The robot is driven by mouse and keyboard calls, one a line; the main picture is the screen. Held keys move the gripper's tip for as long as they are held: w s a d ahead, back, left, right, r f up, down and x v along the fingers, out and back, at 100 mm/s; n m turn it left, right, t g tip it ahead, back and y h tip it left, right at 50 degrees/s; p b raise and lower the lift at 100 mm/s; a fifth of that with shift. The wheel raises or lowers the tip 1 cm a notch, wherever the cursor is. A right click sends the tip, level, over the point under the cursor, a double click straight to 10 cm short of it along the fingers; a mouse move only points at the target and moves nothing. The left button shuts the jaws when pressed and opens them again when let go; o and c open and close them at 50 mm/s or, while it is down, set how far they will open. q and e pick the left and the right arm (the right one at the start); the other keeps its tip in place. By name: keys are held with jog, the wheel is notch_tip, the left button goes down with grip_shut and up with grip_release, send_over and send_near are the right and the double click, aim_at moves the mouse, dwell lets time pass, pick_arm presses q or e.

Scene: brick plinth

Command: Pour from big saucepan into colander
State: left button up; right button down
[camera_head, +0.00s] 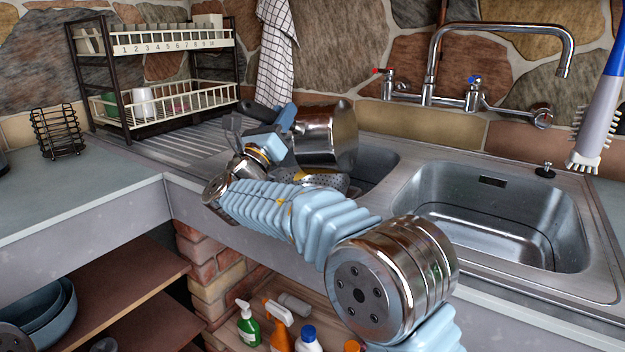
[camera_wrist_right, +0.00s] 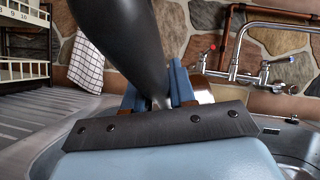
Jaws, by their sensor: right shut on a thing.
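The big saucepan (camera_head: 327,138) is a shiny steel pot above the left sink basin; it looks tilted on its side. Its dark handle (camera_head: 262,114) points left. My right gripper (camera_head: 278,128) is shut on this handle; in the right wrist view the blue fingers (camera_wrist_right: 157,92) sit on either side of the dark handle (camera_wrist_right: 118,35). The perforated metal colander (camera_head: 325,181) is just below the saucepan, in or over the left basin, partly hidden by my right arm. The saucepan's inside and contents are hidden. My left gripper is not in view.
The right sink basin (camera_head: 485,215) is empty. A tap (camera_head: 430,75) stands behind the basins, with a brush (camera_head: 598,105) at the right. A dish rack (camera_head: 155,75) and a hanging cloth (camera_head: 276,50) are at the back left. A wire holder (camera_head: 57,132) stands on the left counter.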

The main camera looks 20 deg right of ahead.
aim_at(328, 123)
pick_arm(q)
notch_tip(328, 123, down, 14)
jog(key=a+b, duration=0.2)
jog(key=b, duration=1.1)
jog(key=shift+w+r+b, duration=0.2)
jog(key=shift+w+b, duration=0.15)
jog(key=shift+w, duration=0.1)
pick_arm(e)
jog(key=s+d+f+m+g, duration=0.3)
jog(key=s+d+m+g, duration=0.8)
jog(key=s+d+m, duration=0.8)
jog(key=shift+s+d+f+m+g, duration=0.3)
jog(key=shift+d+m, duration=0.35)
jog(key=shift+m, duration=2.85)
jog(key=shift+r+g, duration=0.1)
jog(key=shift+g, duration=0.2)
